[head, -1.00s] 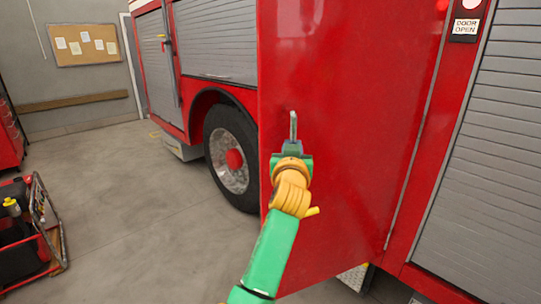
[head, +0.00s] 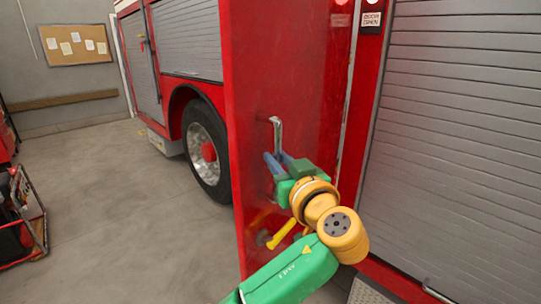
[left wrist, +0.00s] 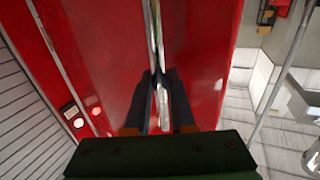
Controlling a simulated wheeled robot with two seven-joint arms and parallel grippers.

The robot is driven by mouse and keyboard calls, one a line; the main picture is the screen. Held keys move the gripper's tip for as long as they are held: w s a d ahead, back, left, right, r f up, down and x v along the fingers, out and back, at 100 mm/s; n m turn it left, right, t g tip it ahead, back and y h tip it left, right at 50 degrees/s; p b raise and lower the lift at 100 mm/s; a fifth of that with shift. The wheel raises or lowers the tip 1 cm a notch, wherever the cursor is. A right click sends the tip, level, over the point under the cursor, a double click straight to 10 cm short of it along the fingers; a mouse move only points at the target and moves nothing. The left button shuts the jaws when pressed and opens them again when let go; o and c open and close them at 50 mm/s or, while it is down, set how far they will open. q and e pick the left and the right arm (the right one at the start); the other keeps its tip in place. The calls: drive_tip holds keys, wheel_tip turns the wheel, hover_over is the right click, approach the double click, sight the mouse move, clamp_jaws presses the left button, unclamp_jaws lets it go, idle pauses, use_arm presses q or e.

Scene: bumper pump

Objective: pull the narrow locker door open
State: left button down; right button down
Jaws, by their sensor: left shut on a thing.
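The narrow locker door (head: 262,75) is a tall red panel on the red fire truck. In the head view it stands out at an angle from the truck side, its free edge at the left. Its silver upright bar handle (head: 278,132) is on the door face. My left gripper (head: 278,160) is shut on the lower part of the handle. In the left wrist view the handle (left wrist: 158,60) runs down between the two dark fingers (left wrist: 160,100). The lower end of the handle is partly hidden by the gripper. My right gripper is in neither view.
A grey roller shutter (head: 460,150) is to the right, with a "DOOR OPEN" sign (head: 371,20) beside its top. A truck wheel (head: 207,150) is behind the door. A red-framed machine (head: 20,220) stands at far left. The grey floor (head: 120,210) between is clear.

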use_arm(q)
drive_tip(key=shift+s+d+r, duration=0.15)
drive_tip(key=shift+d+r, duration=0.05)
drive_tip(key=shift+d, duration=0.05)
drive_tip(key=c, duration=0.9)
unclamp_jaws()
drive_tip(key=shift+o, duration=0.7)
drive_tip(key=shift+w+d+f, duration=0.2)
drive_tip(key=shift+s, duration=0.1)
drive_tip(key=b+v, duration=0.1)
drive_tip(key=v, duration=0.6)
